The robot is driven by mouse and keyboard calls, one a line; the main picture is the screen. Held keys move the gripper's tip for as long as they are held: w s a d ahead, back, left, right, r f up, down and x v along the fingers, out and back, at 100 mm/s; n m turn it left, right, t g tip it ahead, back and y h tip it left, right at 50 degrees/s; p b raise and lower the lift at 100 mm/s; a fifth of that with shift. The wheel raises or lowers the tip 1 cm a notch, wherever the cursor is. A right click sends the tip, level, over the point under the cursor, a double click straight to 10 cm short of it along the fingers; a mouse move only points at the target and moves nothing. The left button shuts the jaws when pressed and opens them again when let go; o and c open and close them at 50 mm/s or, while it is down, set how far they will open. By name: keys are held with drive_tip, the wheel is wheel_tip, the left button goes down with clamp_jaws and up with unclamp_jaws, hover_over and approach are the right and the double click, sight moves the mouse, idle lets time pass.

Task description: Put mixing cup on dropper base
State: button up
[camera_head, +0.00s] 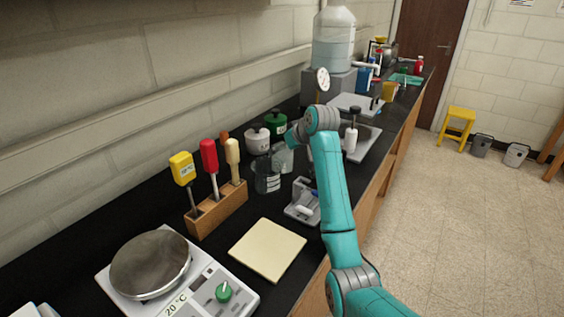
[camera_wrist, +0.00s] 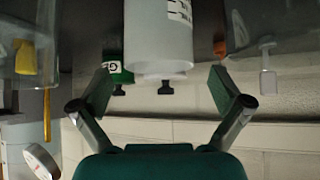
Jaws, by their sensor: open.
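A dark, see-through cup (camera_head: 266,180) with pale markings, which looks like the mixing cup, stands on the black bench in the head view. A small grey stand (camera_head: 303,207) with a white part, perhaps the dropper base, sits on the bench to the right of the cup. I cannot clearly pick out the cup in the wrist view.
A white lidded pot (camera_head: 257,140) and a green one (camera_head: 276,123) stand behind the cup. A wooden block (camera_head: 216,211) holds yellow, red and cream-handled tools. A cream square board (camera_head: 267,249) and a hotplate (camera_head: 190,279) lie nearer. The wall runs along the back.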

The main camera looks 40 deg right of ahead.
drive_tip(key=shift+x, duration=1.4)
drive_tip(key=shift+c, duration=0.3)
drive_tip(key=c, duration=1.1)
drive_tip(key=shift+o, duration=0.2)
